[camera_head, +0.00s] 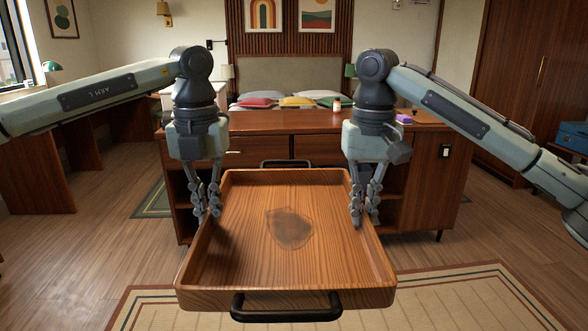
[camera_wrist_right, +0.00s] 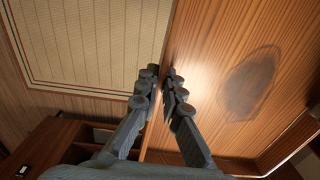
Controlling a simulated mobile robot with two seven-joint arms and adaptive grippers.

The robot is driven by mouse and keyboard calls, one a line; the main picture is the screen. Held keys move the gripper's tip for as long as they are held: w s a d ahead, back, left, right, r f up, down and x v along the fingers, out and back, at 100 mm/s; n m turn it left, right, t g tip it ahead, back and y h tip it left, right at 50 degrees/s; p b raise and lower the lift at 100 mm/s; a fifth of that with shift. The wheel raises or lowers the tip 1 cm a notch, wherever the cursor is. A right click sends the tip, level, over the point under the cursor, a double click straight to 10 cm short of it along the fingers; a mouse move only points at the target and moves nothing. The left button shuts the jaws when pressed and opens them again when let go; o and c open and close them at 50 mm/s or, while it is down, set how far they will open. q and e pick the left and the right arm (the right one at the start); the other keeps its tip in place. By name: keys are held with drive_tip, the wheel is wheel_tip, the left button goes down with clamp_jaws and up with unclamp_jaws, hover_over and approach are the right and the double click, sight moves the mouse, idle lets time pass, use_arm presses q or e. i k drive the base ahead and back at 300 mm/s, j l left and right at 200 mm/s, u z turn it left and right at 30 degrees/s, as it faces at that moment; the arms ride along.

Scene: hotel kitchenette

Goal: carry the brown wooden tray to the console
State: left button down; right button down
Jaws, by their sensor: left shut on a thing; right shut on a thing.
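The brown wooden tray (camera_head: 250,255) is held level in front of me in the head view. It is empty, with a dark stain on its floor and black handles at its near and far ends. My left gripper (camera_head: 207,215) is shut on its left wall. My right gripper (camera_head: 364,218) is shut on its right wall. In the right wrist view the fingers (camera_wrist_right: 166,90) straddle the wall of the tray (camera_wrist_right: 215,60). The console (camera_head: 330,122) is the wooden cabinet just beyond the tray, its top higher in the picture than the tray.
On the console stand a small white jar with a red lid (camera_head: 337,104) and a purple item (camera_head: 404,118) at the right. The middle of its top looks clear. A bed (camera_head: 290,80) stands behind. A rug (camera_head: 450,295) lies on the floor below, and a desk (camera_head: 40,150) is at left.

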sight(279, 119)
drive_tip(key=i, duration=1.3)
drive_tip(key=i+l+u, duration=0.1)
drive_tip(key=i, duration=1.15)
drive_tip(key=i+l, duration=0.1)
drive_tip(key=i, duration=1.2)
